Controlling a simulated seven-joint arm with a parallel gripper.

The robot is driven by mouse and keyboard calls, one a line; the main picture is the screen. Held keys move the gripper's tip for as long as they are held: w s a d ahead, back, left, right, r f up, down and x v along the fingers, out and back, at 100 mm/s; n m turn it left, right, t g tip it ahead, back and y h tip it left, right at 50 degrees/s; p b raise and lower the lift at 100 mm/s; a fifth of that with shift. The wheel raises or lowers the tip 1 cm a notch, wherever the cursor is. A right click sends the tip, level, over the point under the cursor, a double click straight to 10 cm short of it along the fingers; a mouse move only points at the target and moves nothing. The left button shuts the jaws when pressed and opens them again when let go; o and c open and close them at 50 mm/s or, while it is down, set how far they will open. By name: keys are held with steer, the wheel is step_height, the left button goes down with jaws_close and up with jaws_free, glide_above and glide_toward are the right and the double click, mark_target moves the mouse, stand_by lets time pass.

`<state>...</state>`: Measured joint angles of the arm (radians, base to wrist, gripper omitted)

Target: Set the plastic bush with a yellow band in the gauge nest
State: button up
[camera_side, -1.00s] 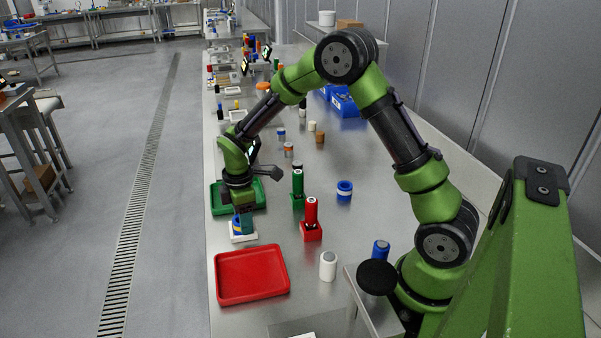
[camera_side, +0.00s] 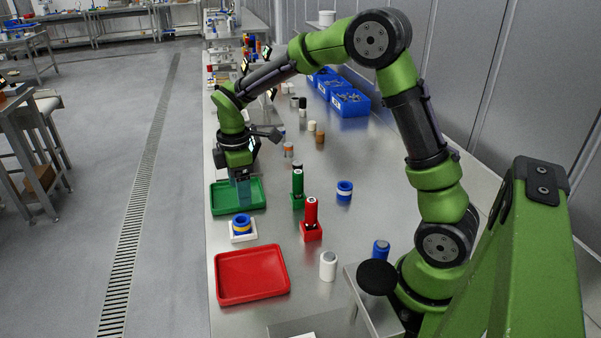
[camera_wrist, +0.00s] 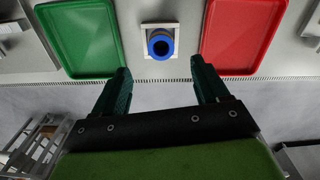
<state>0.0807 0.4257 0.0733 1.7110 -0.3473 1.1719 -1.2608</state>
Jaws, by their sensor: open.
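The blue bush with a yellow band (camera_side: 241,223) stands upright in the white gauge nest (camera_side: 243,238), between the green and red trays. In the wrist view the bush (camera_wrist: 160,45) shows from above as a blue ring with a dark bore, seated in the square white nest (camera_wrist: 146,27). My gripper (camera_side: 242,199) is above the green tray in the side view, apart from the bush. In the wrist view its two dark green fingers (camera_wrist: 160,76) are spread wide with nothing between them.
A green tray (camera_side: 256,207) and a red tray (camera_side: 219,292) flank the nest. A green post (camera_side: 297,184), a red post (camera_side: 311,211), a blue bush with a white band (camera_side: 344,191) and a white cylinder (camera_side: 328,266) stand to the right. Blue bins (camera_side: 350,106) stand at the back.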

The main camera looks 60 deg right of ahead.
steer(key=s+a+r+m+t, duration=0.25)
steer(key=s+r+m, duration=0.45)
steer(key=r, duration=0.4)
steer(key=s+a+r+m+t+y, duration=0.1)
steer(key=s+r+m+t, duration=0.1)
steer(key=s+m+t, duration=0.2)
steer(key=s+m, duration=0.3)
steer(key=s, duration=0.5)
steer(key=shift+s+a+m+y, duration=0.3)
steer(key=shift+m+y, duration=0.1)
